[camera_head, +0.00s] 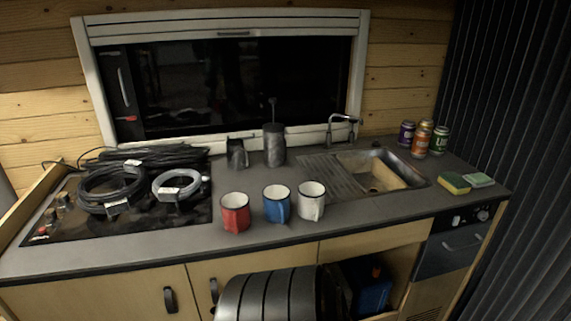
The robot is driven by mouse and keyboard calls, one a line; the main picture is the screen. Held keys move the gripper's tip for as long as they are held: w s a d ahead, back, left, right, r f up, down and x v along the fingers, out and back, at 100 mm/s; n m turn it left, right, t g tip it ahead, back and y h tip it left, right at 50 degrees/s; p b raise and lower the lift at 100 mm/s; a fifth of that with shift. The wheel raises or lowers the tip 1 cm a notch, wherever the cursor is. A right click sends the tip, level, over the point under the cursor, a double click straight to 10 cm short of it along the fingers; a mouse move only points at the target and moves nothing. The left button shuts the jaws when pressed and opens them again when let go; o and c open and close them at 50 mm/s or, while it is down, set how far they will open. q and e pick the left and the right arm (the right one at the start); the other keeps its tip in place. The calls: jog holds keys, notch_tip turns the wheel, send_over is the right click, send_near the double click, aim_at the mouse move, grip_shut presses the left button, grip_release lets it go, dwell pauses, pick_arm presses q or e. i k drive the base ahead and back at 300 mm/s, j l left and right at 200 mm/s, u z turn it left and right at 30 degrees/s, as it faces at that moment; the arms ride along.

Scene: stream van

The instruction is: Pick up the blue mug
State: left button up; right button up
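The blue mug (275,205) stands upright on the grey counter, with a white inside and a dark rim. Its handle faces toward the camera and slightly right. A red mug (234,213) stands to its left and a white mug (310,202) close to its right, both upright. Neither of my grippers shows in the head view.
Coiled cables (112,188) lie on the dark hob (150,222) at left. A dark grey pot (274,146) and jug (237,155) stand behind the mugs. A sink (409,172), several cans (420,143) and sponges (454,183) are at right. A ribbed dark cylinder (270,297) is in front, below the counter.

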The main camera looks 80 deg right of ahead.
aim_at(276, 197)
jog(key=z, duration=2.65)
